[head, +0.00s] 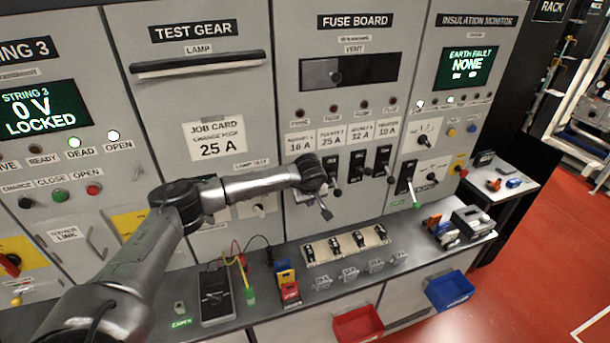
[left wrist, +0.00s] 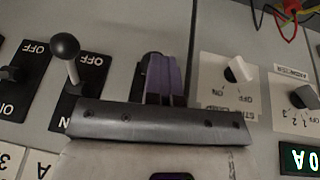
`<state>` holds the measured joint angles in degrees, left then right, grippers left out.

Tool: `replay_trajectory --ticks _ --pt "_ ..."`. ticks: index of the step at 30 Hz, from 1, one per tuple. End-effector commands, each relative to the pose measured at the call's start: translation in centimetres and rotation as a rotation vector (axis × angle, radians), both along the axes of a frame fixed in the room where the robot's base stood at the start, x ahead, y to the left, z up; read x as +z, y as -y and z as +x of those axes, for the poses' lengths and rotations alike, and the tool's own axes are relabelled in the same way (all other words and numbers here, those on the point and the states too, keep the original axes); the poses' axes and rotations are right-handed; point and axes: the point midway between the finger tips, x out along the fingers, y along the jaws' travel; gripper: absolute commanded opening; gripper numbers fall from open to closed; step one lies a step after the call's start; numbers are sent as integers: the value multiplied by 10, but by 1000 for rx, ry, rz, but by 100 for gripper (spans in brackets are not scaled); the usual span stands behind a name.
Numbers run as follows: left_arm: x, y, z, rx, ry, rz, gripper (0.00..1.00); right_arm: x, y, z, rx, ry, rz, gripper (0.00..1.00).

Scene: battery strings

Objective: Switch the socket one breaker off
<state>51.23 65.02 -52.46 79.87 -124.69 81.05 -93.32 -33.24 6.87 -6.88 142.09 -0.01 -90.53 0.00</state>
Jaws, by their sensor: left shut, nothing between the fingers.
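The small print on the rating labels is hard to read; the leftmost reads 16 A (head: 301,145). My left gripper (head: 326,208) is shut and empty, in front of the row's left end, covering the leftmost breaker. In the left wrist view, its purplish fingers (left wrist: 161,80) hide most of a dark part behind them. A breaker lever with a black ball (left wrist: 65,46) stands left of them. My right gripper is out of view.
A lamp switch (left wrist: 238,70) sits right of the fingers in the left wrist view. Below the panels, the bench holds a fuse rack (head: 346,244), a black meter (head: 215,295) with leads and several clear parts. Red (head: 358,325) and blue (head: 449,290) bins hang in front.

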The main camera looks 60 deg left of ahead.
Motion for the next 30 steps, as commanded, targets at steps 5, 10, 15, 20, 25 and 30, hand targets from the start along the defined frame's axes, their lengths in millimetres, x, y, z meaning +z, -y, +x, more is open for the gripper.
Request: replay_trajectory --ticks 5,10,15,20,25,30 --pt "2 2 -6 1 -14 4 0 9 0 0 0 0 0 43" --pt "30 13 -12 -3 -8 3 0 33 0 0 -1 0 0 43" --pt "40 40 -21 -8 -1 1 0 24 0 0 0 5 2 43" --pt "55 65 -30 -5 0 0 0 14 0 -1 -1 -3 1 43" --pt "67 86 -38 -5 0 0 0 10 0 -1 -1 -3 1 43" --pt "74 97 -42 -3 0 0 0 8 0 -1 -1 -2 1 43"
